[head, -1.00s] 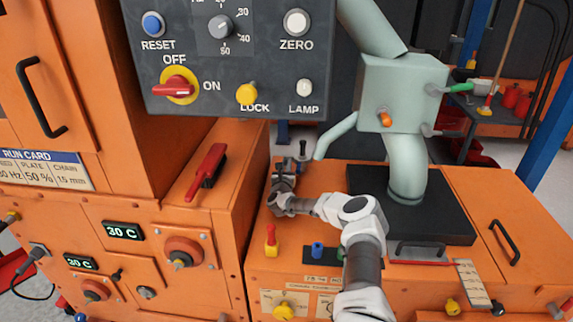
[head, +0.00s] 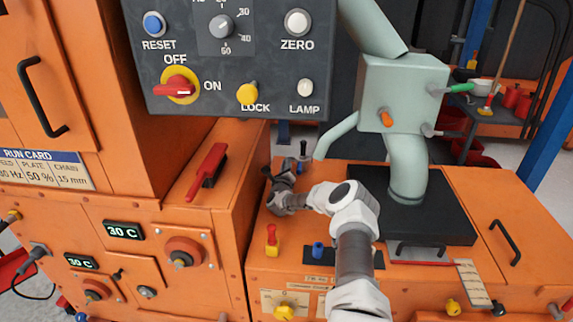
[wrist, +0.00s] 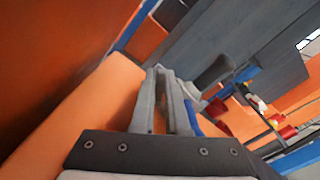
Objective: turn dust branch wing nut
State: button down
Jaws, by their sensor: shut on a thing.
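My gripper (head: 283,168) is at the back left of the orange machine top, left of the lower end of the pale green branch pipe (head: 337,134). In the wrist view my gripper (wrist: 162,76) has its two grey fingers close together with a narrow gap. They are shut on a small part, taken to be the dust branch wing nut, which the fingers hide. A dark upright post (head: 303,149) stands just beside the fingertips. A dark grey rounded part (wrist: 214,74) shows right of the fingers in the wrist view.
The grey control panel (head: 235,60) hangs above and left of my gripper. The green pipe housing (head: 402,92) stands at right on a black plate (head: 440,218).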

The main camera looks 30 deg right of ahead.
dwell(0.3)
jog(key=shift+f, duration=0.1)
jog(key=c, duration=1)
grip_release()
jog(key=shift+o, duration=0.2)
jog(key=shift+s+a, duration=0.1)
jog(key=shift+s, duration=0.05)
jog(key=p+v, duration=0.2)
jog(key=v, duration=0.4)
jog(key=shift+p, duration=0.4)
jog(key=shift+s+a, duration=0.35)
jog(key=shift+s, duration=0.15)
